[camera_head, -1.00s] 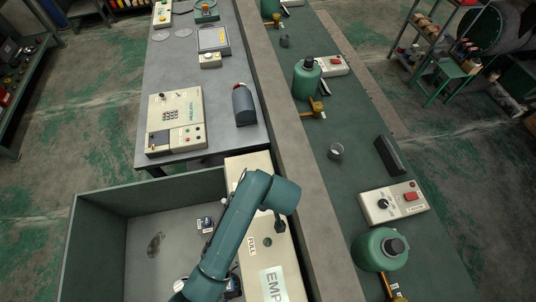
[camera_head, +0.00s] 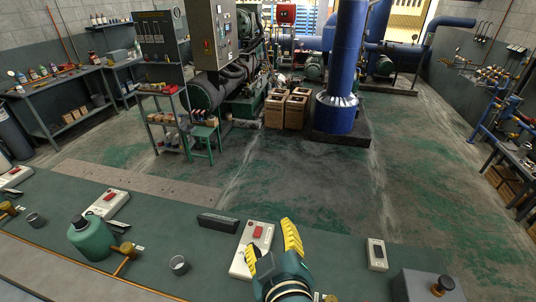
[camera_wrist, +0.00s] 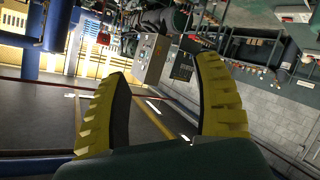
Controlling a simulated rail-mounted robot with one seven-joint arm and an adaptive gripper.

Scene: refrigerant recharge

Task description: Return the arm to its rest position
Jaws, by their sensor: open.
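My gripper (camera_head: 272,250) shows at the bottom of the head view, above the green bench, with its two yellow ribbed fingers spread apart. In the wrist view the yellow fingers of my gripper (camera_wrist: 165,105) stand wide apart with nothing between them. The wrist camera looks out across the room, tilted. Most of my arm is below the head view's lower edge.
A grey box (camera_head: 422,286) stands at right. Open floor (camera_head: 300,180) lies beyond.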

